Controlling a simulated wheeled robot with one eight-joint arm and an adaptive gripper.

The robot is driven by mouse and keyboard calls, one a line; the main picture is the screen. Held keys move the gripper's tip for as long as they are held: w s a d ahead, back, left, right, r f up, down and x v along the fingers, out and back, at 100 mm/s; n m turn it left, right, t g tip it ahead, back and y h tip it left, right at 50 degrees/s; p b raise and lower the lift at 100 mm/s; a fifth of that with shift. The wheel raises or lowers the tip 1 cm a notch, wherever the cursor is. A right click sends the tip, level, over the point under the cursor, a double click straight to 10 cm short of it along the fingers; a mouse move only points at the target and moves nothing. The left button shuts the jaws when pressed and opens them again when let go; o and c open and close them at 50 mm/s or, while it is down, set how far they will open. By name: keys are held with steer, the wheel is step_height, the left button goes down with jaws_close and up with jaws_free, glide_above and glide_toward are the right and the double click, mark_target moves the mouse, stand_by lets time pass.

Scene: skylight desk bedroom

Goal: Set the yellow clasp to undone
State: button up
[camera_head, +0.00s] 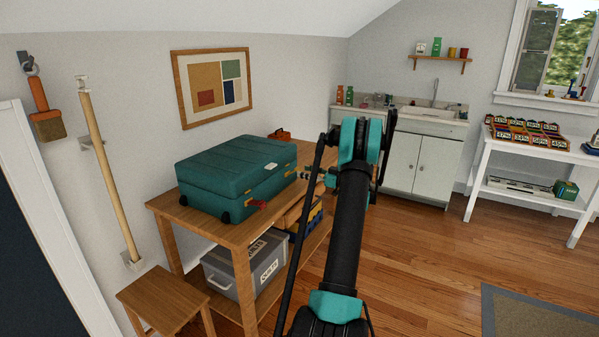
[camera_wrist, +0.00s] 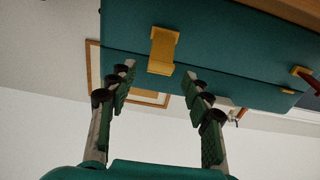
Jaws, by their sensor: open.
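A teal case (camera_head: 225,180) lies shut on a wooden table, and its front face fills the top of the wrist view (camera_wrist: 230,60). The yellow clasp (camera_wrist: 163,50) sits on that face, across the seam between lid and body, and looks flat against it. A red clasp (camera_wrist: 306,78) is further right on the case; it also shows in the head view (camera_head: 257,205). My gripper (camera_wrist: 160,75) is open and empty, its two fingers pointing at the case on either side of the yellow clasp. In the head view my gripper (camera_head: 312,177) is beside the case's right side.
The wooden table (camera_head: 215,232) has a lower shelf with a grey bin (camera_head: 230,275) and other boxes. A small red-orange object (camera_head: 280,134) stands behind the case. A stool (camera_head: 163,300) is at front left. Wooden floor right of my arm is open.

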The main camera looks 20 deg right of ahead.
mark_target(300, 170)
steer(key=shift+x, duration=1.9)
steer(key=shift+c, duration=0.5)
jaws_close()
steer(key=shift+s, duration=0.1)
steer(key=shift+s+d+f+t+y, duration=0.15)
steer(key=shift+f+t+y, duration=0.55)
steer(key=shift+t, duration=0.2)
steer(key=shift+s+d+f+t+y, duration=0.15)
steer(key=shift+f+t+y, duration=0.65)
steer(key=shift+t+y, duration=0.45)
